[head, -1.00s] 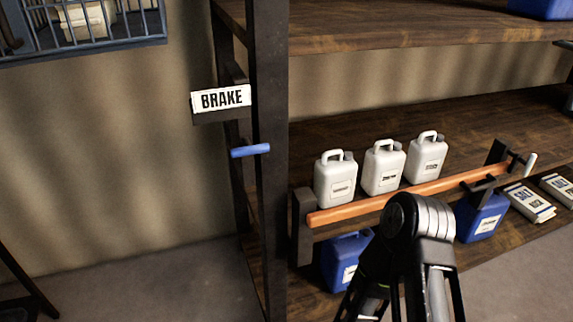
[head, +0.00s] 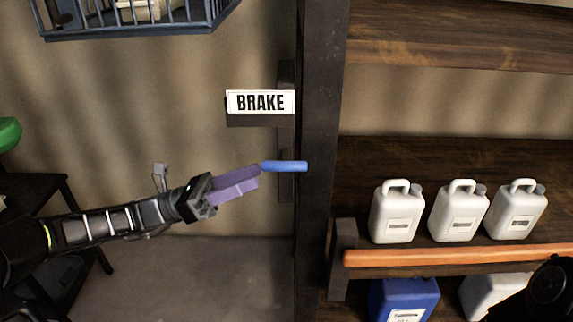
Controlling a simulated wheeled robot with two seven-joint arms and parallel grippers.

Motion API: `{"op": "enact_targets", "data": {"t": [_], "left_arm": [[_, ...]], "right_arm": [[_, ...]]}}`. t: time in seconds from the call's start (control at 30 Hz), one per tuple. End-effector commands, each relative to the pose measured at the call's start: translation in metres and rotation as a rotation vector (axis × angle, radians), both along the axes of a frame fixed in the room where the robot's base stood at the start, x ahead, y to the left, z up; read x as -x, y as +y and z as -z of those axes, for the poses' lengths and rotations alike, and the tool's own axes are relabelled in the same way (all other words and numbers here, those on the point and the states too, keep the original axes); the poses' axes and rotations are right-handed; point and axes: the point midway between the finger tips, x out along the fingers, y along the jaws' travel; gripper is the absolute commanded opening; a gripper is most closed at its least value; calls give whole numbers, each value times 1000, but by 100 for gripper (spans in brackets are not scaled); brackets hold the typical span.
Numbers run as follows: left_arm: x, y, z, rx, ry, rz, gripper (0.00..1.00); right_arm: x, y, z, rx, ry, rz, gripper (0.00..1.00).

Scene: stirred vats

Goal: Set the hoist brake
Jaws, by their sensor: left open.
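The brake handle (head: 285,166) is a short blue bar that sticks out level to the left from the dark shelf post. A white sign reading BRAKE (head: 261,102) sits just above it. My left gripper (head: 255,178) has purple fingers and reaches in from the left. It is open, with its fingertips at the free left end of the blue handle. I cannot tell whether they touch it. My right gripper is not in view; part of my right arm shows at the bottom right corner.
The dark upright post (head: 318,150) stands just right of the handle. White jugs (head: 397,212) stand on the wooden shelf behind an orange bar (head: 460,256). A blue jug (head: 403,300) is below. A barred blue cage (head: 135,32) hangs at upper left. The wall left of the sign is bare.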

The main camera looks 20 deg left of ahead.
Motion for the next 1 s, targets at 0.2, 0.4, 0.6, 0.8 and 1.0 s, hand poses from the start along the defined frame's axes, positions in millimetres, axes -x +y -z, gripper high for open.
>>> {"op": "enact_targets", "data": {"t": [0.2,0.4,0.6,0.8,1.0], "left_arm": [[-3,-10,-3,-4,-1,3,41],[-11,-35,-14,-5,-2,4,41],[-20,-60,-25,-1,-1,2,41],[-23,-69,-28,-3,-1,-1,41],[-24,-69,-28,-2,0,-1,41]], "right_arm": [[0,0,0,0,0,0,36],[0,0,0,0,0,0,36],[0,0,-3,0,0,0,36],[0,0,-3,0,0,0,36],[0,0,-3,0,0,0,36]]}}
